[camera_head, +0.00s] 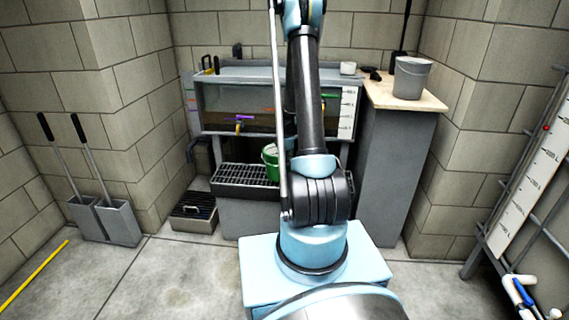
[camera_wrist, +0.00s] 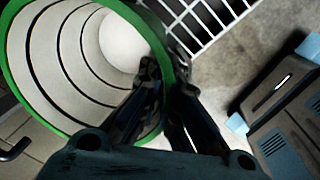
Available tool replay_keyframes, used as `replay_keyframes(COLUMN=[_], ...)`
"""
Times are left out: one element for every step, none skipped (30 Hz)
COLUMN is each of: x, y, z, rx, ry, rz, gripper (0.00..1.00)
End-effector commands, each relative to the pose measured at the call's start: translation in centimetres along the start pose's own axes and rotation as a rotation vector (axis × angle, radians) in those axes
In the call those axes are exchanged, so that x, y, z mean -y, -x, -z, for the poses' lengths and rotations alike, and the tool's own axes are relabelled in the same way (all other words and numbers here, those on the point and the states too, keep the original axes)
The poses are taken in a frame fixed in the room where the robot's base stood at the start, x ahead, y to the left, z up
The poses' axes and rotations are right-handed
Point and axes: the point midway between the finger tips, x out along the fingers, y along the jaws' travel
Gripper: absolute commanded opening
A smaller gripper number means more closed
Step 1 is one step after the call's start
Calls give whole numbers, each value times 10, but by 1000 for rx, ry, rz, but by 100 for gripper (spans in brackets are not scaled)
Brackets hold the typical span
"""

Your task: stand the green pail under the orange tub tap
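The green pail (camera_head: 270,165) is at the right end of the black grated shelf, partly hidden by my arm and slightly tilted in the picture. In the wrist view I look into its pale ribbed inside, past its green rim (camera_wrist: 22,88). My gripper (camera_wrist: 168,75) has one finger inside the pail and one outside, closed on the rim. In the head view my gripper is hidden behind my arm. A small tap with a purple handle and orange-yellow body (camera_head: 238,124) is on the tub front, left of the pail. Whether another tap hides behind my arm, I cannot tell.
The tub (camera_head: 215,94) holds murky liquid above the grated shelf (camera_head: 238,174). A grey bucket (camera_head: 411,78) stands on the wooden-topped cabinet (camera_head: 432,104) at right. A low grated box (camera_head: 194,212) and two long-handled pans (camera_head: 118,222) stand left. The floor in front is clear.

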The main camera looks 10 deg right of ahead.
Motion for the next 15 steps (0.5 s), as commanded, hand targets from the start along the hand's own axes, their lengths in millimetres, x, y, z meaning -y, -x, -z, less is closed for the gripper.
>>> replay_keyframes(x=[0, 0, 0, 0, 0, 0, 0, 0, 0, 0, 0, 0, 0, 0, 0], y=[0, 0, 0, 0, -1, -2, -2, -1, -1, -1, -1, -1, -1, -1, -1], z=[0, 0, 0, 0, 0, 0, 0, 0, 0, 0, 0, 0, 0, 0, 0], rx=[0, 0, 0, 0, 0, 0, 0, 0, 0, 0, 0, 0, 0, 0, 0], ry=[0, 0, 0, 0, 0, 0, 0, 0, 0, 0, 0, 0, 0, 0, 0], rz=[0, 0, 0, 0, 0, 0, 0, 0, 0, 0, 0, 0, 0, 0, 0], gripper=[0, 0, 0, 0, 0, 6, 13, 19, 25, 25, 25, 25, 25, 25, 25])
